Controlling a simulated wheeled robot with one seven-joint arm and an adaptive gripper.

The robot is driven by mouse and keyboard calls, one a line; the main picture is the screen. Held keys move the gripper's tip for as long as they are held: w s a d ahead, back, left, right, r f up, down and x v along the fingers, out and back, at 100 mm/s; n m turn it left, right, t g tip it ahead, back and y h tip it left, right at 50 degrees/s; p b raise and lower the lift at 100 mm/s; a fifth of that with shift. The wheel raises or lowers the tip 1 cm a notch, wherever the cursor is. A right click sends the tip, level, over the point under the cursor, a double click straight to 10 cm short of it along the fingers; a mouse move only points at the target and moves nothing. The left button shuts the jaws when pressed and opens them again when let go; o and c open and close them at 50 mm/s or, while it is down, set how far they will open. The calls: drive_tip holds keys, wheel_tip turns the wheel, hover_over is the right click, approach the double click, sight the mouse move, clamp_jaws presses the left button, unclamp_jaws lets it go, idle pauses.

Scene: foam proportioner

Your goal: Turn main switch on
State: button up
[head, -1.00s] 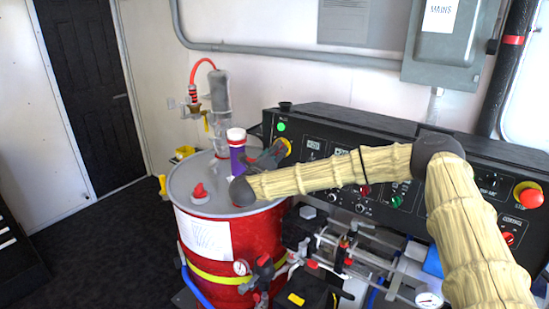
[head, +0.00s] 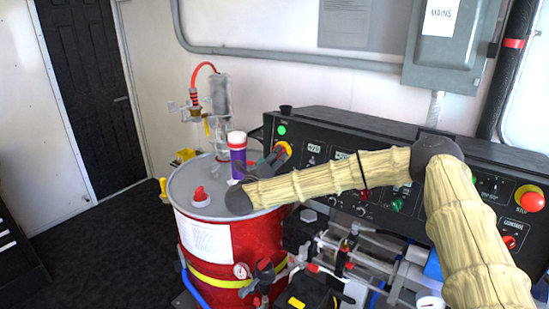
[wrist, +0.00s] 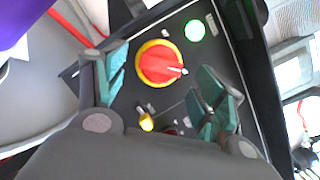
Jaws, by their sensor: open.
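The main switch, a red rotary knob on a yellow ring (wrist: 160,64), sits on the black panel face in the wrist view. In the head view the switch (head: 285,148) shows at the left end of the control panel, partly hidden by my gripper. My gripper (wrist: 163,88) is open and empty, its green-padded fingers on either side of the knob, with the knob showing between and just beyond the fingertips. I cannot tell whether they touch it. A lit green lamp (wrist: 194,30) is beside the switch.
The black control panel (head: 345,125) runs right to a red emergency button (head: 530,198). A red drum (head: 225,235) stands left of the panel, with a purple cylinder (head: 237,158) on its lid close to my gripper. Pumps and pipes lie below the panel.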

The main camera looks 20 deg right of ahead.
drive_tip(key=v, duration=0.9)
drive_tip(key=shift+s+a, duration=0.2)
drive_tip(key=shift+s, duration=0.05)
drive_tip(key=s+a+f+n+t+y, duration=0.1)
drive_tip(key=s+a+f+n+y, duration=0.25)
drive_tip(key=a+f+n, duration=0.35)
drive_tip(key=s+a+f+n+t+y, duration=0.1)
drive_tip(key=s+a+f+n+y, duration=0.3)
drive_tip(key=f, duration=0.6)
drive_tip(key=s+a+f+n+g+y+b, duration=0.1)
drive_tip(key=s+f+n+g+y, duration=0.2)
drive_tip(key=s+f+n, duration=0.45)
drive_tip(key=s+a+f+n+g+y+b, duration=0.1)
drive_tip(key=s+a+f+n+g+y, duration=0.25)
drive_tip(key=f, duration=0.75)
drive_tip(key=s+d+f+n+g, duration=0.2)
drive_tip(key=s+d+f+n, duration=0.15)
drive_tip(key=s, duration=0.45)
drive_tip(key=s+d+f+n+g, duration=0.25)
drive_tip(key=s+d+f, duration=0.25)
drive_tip(key=s, duration=0.3)
drive_tip(key=s+d+f+n+g, duration=0.2)
drive_tip(key=s+d+f+n, duration=0.2)
drive_tip(key=s, duration=0.4)
drive_tip(key=s+d+n+g+h, duration=0.2)
drive_tip(key=s+d+g, duration=0.1)
drive_tip(key=s+d, duration=0.4)
drive_tip(key=s, duration=0.3)
drive_tip(key=shift+n+b, duration=0.35)
drive_tip(key=shift+n, duration=0.05)
